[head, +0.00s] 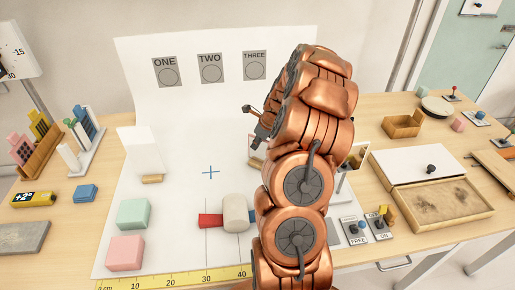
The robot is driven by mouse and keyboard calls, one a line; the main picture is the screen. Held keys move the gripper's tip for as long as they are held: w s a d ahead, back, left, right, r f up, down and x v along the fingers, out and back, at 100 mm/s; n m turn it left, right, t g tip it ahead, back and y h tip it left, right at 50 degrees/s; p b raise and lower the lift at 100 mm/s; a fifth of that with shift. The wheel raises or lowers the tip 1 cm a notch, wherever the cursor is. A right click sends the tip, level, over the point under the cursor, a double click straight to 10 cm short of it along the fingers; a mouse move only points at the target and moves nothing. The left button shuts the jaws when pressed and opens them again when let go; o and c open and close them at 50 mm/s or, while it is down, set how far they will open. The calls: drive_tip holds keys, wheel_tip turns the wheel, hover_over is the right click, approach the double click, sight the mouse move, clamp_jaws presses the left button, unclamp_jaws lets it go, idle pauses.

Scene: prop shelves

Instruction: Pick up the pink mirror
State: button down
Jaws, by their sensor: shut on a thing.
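My copper arm rises through the middle of the head view, and my gripper (258,124) shows as a dark part at its upper left edge. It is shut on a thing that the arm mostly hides. A narrow, pale panel with a pinkish edge (254,147) shows just below the gripper, left of the arm. It appears to be the pink mirror, but its full shape and the finger contact are hidden. Another upright panel (343,164) shows partly to the right of the arm.
Switches (367,229) and a shallow wooden box (440,203) are at right.

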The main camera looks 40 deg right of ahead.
wheel_tip(320, 180, up, 4)
drive_tip(key=shift+f+p, duration=0.1)
drive_tip(key=shift+p, duration=1.05)
drive_tip(key=s+a+r, duration=0.1)
drive_tip(key=s+a, duration=0.9)
drive_tip(key=a, duration=0.2)
drive_tip(key=shift+w+d+f+n+g+y+b, duration=0.55)
drive_tip(key=shift+w+d+f+n, duration=0.2)
drive_tip(key=shift+w+d+n, duration=1)
drive_tip(key=shift+w+d+f+n+g+y+b, duration=0.45)
drive_tip(key=shift+w+d+f+n+b, duration=0.25)
drive_tip(key=shift+w+d+n, duration=1.1)
drive_tip(key=shift+w+d+f+n+g+y+b, duration=0.55)
drive_tip(key=shift+w+d+f+n, duration=0.45)
drive_tip(key=shift+d+n, duration=1.3)
drive_tip(key=shift+w+a, duration=0.15)
